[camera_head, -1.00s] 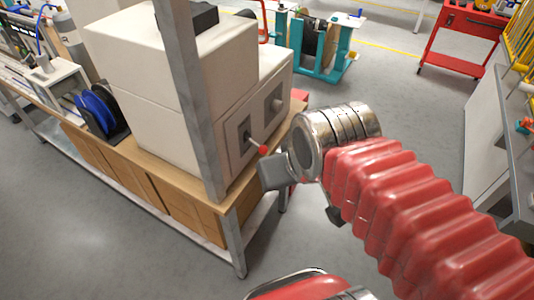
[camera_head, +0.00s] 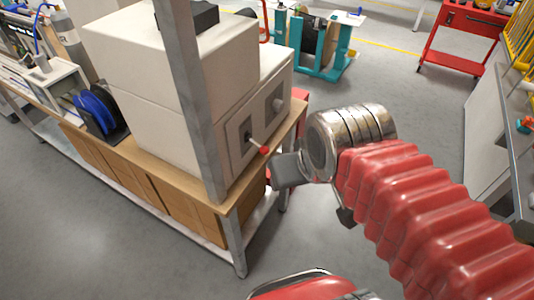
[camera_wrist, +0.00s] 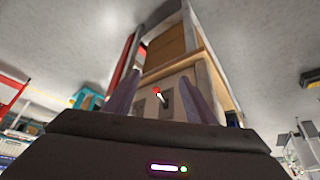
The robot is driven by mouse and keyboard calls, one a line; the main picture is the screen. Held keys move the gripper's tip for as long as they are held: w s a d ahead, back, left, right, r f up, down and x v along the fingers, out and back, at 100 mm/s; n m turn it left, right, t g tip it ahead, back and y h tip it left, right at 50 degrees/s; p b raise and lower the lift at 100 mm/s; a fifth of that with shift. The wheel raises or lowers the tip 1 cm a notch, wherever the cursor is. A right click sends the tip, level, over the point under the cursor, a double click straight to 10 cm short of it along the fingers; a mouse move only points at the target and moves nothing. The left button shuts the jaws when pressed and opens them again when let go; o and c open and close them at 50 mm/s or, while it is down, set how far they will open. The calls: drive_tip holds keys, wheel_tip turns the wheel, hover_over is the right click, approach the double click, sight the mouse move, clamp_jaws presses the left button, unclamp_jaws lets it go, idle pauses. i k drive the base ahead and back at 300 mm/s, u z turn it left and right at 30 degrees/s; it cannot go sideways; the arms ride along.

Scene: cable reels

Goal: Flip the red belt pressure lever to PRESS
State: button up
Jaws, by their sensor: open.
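The red-tipped lever (camera_head: 264,149) sticks out of a dark plate on the end face of the beige machine (camera_head: 190,85). Its pale stem slopes down and to the right in the head view. In the wrist view the red tip (camera_wrist: 157,90) appears between my two fingers, beyond them. My gripper (camera_head: 284,170) is just right of and below the lever tip in the head view, with a visible gap. In the wrist view my gripper (camera_wrist: 160,78) has its fingers spread with nothing held. No PRESS marking is legible.
The machine stands on a wooden bench (camera_head: 152,178) with a grey upright post (camera_head: 193,100) in front. A second plate with a knob (camera_head: 277,105) is beside the lever. Blue reels (camera_head: 97,112) stand left. A red cart (camera_head: 462,35) stands at the back. The floor between is open.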

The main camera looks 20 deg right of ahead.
sight(265, 150)
drive_tip(key=u, duration=0.75)
drive_tip(key=k, duration=0.6)
drive_tip(key=u, duration=0.1)
drive_tip(key=i, duration=1)
